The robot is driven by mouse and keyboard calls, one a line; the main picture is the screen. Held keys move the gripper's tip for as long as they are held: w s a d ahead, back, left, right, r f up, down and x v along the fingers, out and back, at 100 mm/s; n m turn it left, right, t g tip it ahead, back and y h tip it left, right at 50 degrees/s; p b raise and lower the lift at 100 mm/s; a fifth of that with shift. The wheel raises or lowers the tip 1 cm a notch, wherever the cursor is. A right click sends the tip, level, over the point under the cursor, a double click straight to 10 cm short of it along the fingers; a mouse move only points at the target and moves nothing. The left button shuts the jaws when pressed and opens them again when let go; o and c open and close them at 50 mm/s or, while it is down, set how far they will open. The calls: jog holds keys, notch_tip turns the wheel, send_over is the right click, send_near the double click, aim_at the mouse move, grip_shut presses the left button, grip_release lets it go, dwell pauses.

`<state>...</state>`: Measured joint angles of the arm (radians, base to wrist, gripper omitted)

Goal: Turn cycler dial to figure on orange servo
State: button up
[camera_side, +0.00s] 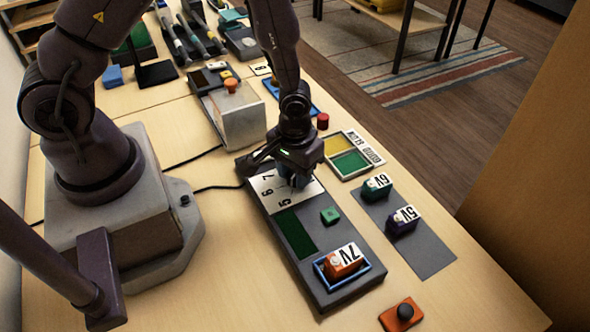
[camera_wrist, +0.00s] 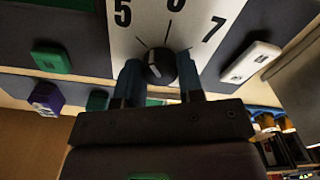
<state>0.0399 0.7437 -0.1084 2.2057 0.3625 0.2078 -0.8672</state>
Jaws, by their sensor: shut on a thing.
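The orange servo (camera_side: 346,266), labelled 7V, sits in a blue-rimmed bay at the near end of the dark cycler (camera_side: 336,294). The cycler's white dial plate (camera_side: 268,186) bears the figures 5, 6 and 7; it also shows in the wrist view (camera_wrist: 205,22). My gripper (camera_side: 297,182) is over this plate. In the wrist view, my gripper's blue fingers (camera_wrist: 158,82) stand either side of the black dial (camera_wrist: 154,62) and are shut on it. The dial has a short white mark; which figure it points to I cannot tell. In the side view the gripper hides the dial.
A green button (camera_side: 330,215) and a dark green panel (camera_side: 296,234) are on the cycler. Green 6V (camera_side: 374,190) and purple 5V (camera_side: 401,226) servos stand on a grey mat to the right. An orange block with a black knob (camera_side: 402,313) lies at the near edge.

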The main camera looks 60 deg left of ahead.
jog(key=m, duration=0.4)
jog(key=shift+m, duration=0.4)
jog(key=m, duration=0.4)
jog(key=shift+m, duration=0.3)
jog(key=m, duration=0.4)
jog(key=shift+m, duration=1.9)
jog(key=o, duration=0.9)
